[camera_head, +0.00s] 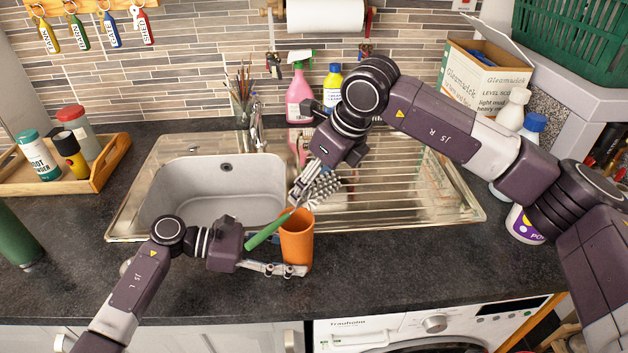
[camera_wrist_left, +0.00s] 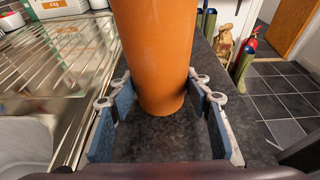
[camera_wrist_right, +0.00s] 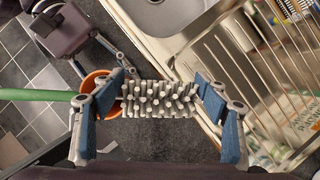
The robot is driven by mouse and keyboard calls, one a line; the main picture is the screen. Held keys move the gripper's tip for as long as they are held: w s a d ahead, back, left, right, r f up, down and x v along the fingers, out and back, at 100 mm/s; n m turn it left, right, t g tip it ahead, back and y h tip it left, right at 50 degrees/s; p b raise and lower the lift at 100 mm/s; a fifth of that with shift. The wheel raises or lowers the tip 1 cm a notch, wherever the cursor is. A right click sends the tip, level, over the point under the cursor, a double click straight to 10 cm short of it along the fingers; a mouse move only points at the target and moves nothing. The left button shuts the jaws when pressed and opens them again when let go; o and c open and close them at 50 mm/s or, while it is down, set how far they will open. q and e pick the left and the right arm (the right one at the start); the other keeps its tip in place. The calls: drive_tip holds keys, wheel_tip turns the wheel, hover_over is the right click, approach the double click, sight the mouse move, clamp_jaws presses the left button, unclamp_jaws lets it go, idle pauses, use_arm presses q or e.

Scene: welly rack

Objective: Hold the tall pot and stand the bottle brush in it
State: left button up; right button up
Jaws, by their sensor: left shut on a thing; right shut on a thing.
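The tall orange pot (camera_head: 297,243) stands upright on the dark worktop in front of the sink. My left gripper (camera_head: 288,268) is shut around its lower part; the left wrist view shows the pot (camera_wrist_left: 158,50) between both fingers. My right gripper (camera_head: 303,188) is shut on the bottle brush, gripping its pale bristle head (camera_wrist_right: 160,100) above and behind the pot. The brush's green handle (camera_head: 266,232) slants down to the left, crossing near the pot's rim. In the right wrist view the pot's rim (camera_wrist_right: 97,82) is partly hidden by a finger.
The steel sink (camera_head: 215,190) and ribbed drainer (camera_head: 410,190) lie behind the pot. A wooden tray (camera_head: 105,165) with containers is at left. Spray bottles stand behind the drainer; a purple-and-white tub (camera_head: 524,225) is at right. The worktop right of the pot is clear.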

drive_tip(key=shift+s+d+f, duration=0.1)
drive_tip(key=shift+s+f, duration=0.15)
drive_tip(key=shift+f, duration=0.45)
drive_tip(key=o, duration=1.9)
drive_tip(key=shift+c, duration=0.2)
drive_tip(key=shift+w+r, duration=0.15)
drive_tip(key=shift+r, duration=0.3)
drive_tip(key=v, duration=1.1)
drive_tip(key=shift+r, duration=0.25)
drive_tip(key=shift+c, duration=0.4)
